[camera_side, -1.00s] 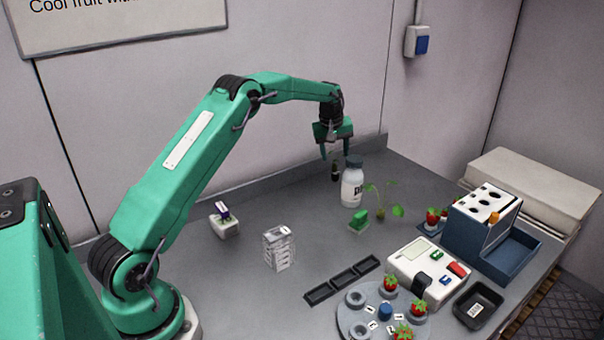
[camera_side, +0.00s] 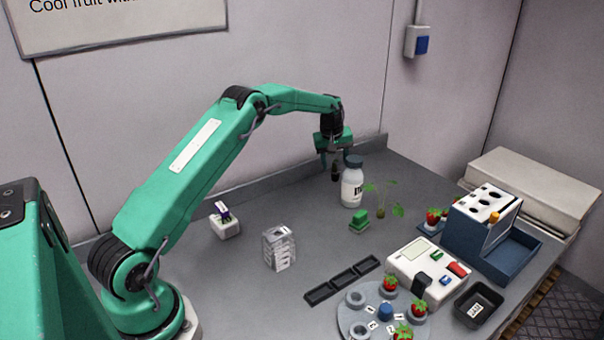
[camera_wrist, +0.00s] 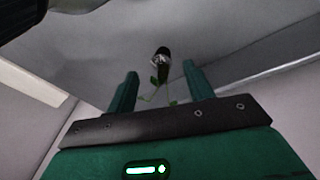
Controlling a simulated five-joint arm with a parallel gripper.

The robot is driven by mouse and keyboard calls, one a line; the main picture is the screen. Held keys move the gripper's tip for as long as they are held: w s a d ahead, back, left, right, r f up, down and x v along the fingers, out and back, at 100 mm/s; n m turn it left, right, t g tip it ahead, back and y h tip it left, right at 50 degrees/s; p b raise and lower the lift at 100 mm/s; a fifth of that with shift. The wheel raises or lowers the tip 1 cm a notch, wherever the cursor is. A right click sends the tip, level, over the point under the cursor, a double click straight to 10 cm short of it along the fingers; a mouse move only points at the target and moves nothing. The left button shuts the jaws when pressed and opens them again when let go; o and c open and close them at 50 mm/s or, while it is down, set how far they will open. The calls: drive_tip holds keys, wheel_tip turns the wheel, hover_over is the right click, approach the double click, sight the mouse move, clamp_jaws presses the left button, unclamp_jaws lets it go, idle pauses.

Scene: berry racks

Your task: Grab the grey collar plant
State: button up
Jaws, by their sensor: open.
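A small plant with a dark base, a greyish collar and green leaves shows in the wrist view (camera_wrist: 161,62), between and beyond my fingers. In the side view its dark base (camera_side: 335,173) stands near the back wall, with its upper part largely hidden by my gripper (camera_side: 334,157). My gripper points down just above it. In the wrist view my gripper (camera_wrist: 160,78) is open, one green finger on each side of the leaves and stem. No contact shows. A second plant with bigger green leaves and a brownish plug (camera_side: 381,212) stands further right.
A white bottle with a grey cap (camera_side: 352,188) stands close to the right of my gripper. A blue rack (camera_side: 478,234), a white device (camera_side: 428,270) and a round berry tray (camera_side: 374,326) fill the right side.

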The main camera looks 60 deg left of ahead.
sight(336, 172)
drive_tip(key=shift+x, duration=2.3)
drive_tip(key=c, duration=1)
